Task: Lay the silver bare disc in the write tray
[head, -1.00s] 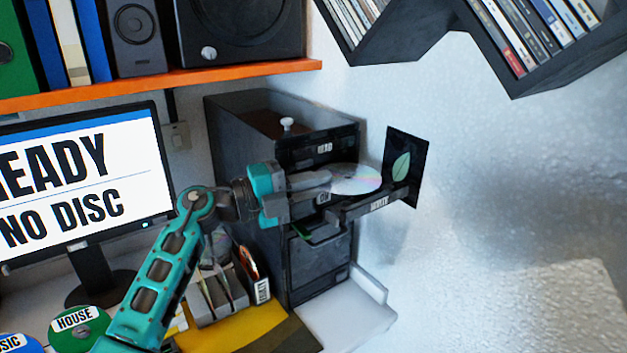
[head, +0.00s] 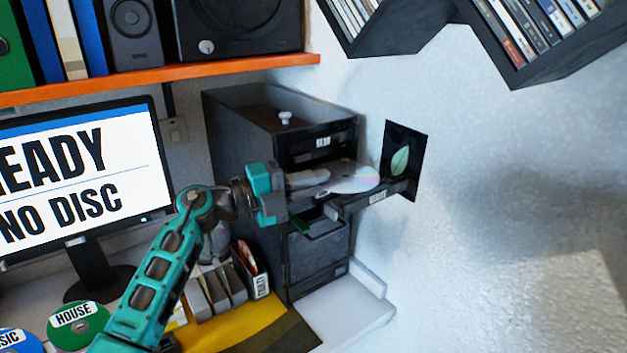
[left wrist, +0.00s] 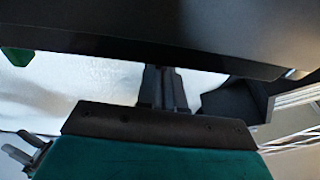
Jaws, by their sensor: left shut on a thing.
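The silver bare disc (head: 356,179) shows in the head view, lying roughly flat over the write tray (head: 385,195), which sticks out of the dark tower (head: 240,135) and carries a white label. My left gripper (head: 318,180) is shut on the disc's left edge, in front of the tower's drive bays. I cannot tell whether the disc touches the tray or is a little above it. In the left wrist view the gripper's fingers (left wrist: 163,88) show below a large dark surface, and the disc cannot be made out. My right gripper is not in view.
A dark card with a leaf (head: 402,160) is on the wall just beyond the tray. The monitor (head: 75,180) reads "READY NO DISC". Labelled discs, including a green HOUSE disc (head: 79,326), lie at lower left. A small divided holder (head: 215,290) stands below my arm.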

